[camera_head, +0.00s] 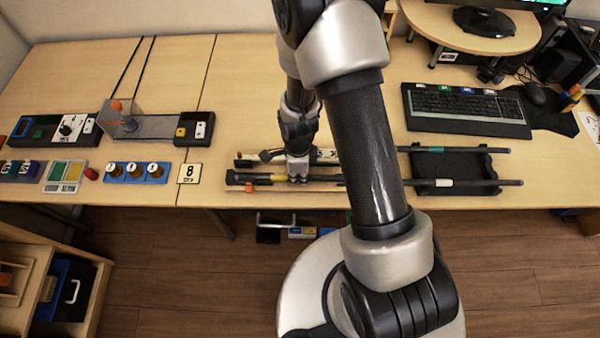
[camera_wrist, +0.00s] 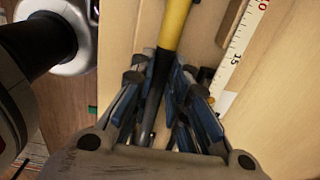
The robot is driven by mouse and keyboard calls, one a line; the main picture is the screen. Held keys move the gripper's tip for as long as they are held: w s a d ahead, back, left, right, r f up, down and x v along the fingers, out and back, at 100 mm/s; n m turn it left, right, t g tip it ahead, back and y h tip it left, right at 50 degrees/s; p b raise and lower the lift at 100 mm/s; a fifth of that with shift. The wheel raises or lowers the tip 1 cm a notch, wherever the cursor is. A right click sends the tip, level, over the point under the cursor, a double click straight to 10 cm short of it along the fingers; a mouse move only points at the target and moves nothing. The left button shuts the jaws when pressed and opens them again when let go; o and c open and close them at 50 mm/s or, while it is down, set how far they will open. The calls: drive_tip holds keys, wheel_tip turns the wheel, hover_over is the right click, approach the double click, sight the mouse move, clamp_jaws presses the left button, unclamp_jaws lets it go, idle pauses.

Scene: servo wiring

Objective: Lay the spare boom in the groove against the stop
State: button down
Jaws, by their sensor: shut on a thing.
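My gripper (camera_head: 298,176) is shut on a dark rod with a yellow band, which I take to be the spare boom (camera_head: 248,177). In the wrist view the boom (camera_wrist: 175,28) runs lengthwise between the blue-lined fingers (camera_wrist: 172,105), its yellow part beyond them. A pale wooden fixture (camera_head: 272,188) lies under and beside the boom near the table's front edge. In the wrist view its wood (camera_wrist: 149,30) runs alongside the boom. The groove and stop are not clearly visible, and I cannot tell whether the boom touches the wood. My arm hides part of this area.
A white ruler scale (camera_wrist: 240,50) lies right of the boom in the wrist view. A black tray (camera_head: 450,165) with dark rods across it stands right of my arm. A keyboard (camera_head: 465,104) lies behind it. A number 8 card (camera_head: 189,173) lies left of the boom.

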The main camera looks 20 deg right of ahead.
drive_tip(key=c, duration=1.5)
unclamp_jaws()
drive_tip(key=shift+o, duration=0.2)
wheel_tip(320, 180, up, 12)
drive_tip(key=shift+r, duration=0.1)
drive_tip(key=s+r+n+t, duration=0.1)
drive_tip(key=s+r+n, duration=0.1)
drive_tip(key=r+n, duration=0.45)
drive_tip(key=s+r+n+t, duration=0.1)
drive_tip(key=s+r+n, duration=0.25)
drive_tip(key=r, duration=0.65)
drive_tip(key=s+d+r+n+t, duration=0.1)
drive_tip(key=s+r+n+t, duration=0.1)
drive_tip(key=s+r+n, duration=0.5)
drive_tip(key=s+n, duration=0.3)
drive_tip(key=n, duration=0.1)
drive_tip(key=shift+d+r+n+t, duration=0.3)
drive_tip(key=shift+r, duration=0.05)
